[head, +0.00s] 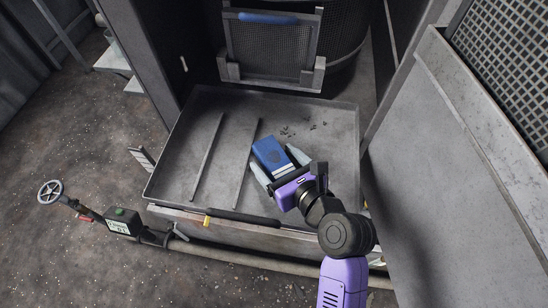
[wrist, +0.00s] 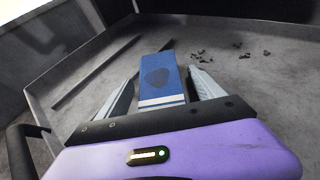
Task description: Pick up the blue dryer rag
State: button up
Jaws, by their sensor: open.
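The blue dryer rag (head: 270,153) is a folded blue block with a darker emblem on top and pale stripes at its near end. It lies in the grey metal tray (head: 178,172), right of the tray's middle. My gripper (head: 278,168) reaches over the tray's front edge. Its two grey fingers are apart, one on each side of the rag's near part. In the wrist view the rag (wrist: 162,82) shows between the fingers, with a small gap visible on the left. I cannot tell whether the right finger touches it. The rag's near end is partly hidden by my gripper.
Two thin bars (head: 207,157) lie on the tray left of the rag. Small dark crumbs (head: 287,131) lie behind it. A mesh panel with a blue handle (head: 268,18) stands at the back. A large metal panel (head: 440,150) rises on the right. A valve wheel (head: 50,193) is at left.

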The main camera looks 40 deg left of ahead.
aim_at(276, 159)
jog(key=c, duration=1.6)
jog(key=shift+r, duration=0.15)
notch_tip(276, 159, up, 20)
jog(key=shift+f+p, duration=0.1)
jog(key=shift+p, duration=0.6)
